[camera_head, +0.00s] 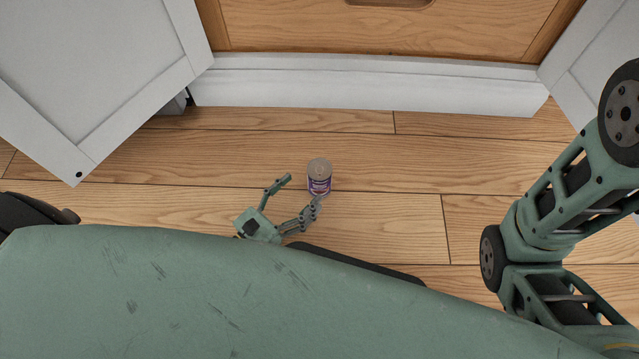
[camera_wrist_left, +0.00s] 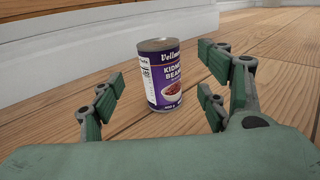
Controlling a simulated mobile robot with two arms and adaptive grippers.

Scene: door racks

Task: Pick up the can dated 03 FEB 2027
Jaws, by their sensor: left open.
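A can (camera_head: 319,176) with a purple and white label stands upright on the wooden floor in the head view. In the left wrist view the can (camera_wrist_left: 161,76) reads "Kidney Beans" under a brand name partly cut off by the curve. No date can be read on it in either view. My left gripper (camera_head: 304,189) is open, with its fingers pointing toward the can. In the left wrist view, the can stands just beyond and between the open fingertips of my left gripper (camera_wrist_left: 160,82). My right gripper is not in view; only my right arm shows.
A white cabinet base (camera_head: 365,88) with a wooden drawer front (camera_head: 390,30) stands behind the can. White cabinet doors hang open at the left (camera_head: 100,75) and right (camera_head: 590,70). The floor around the can is clear.

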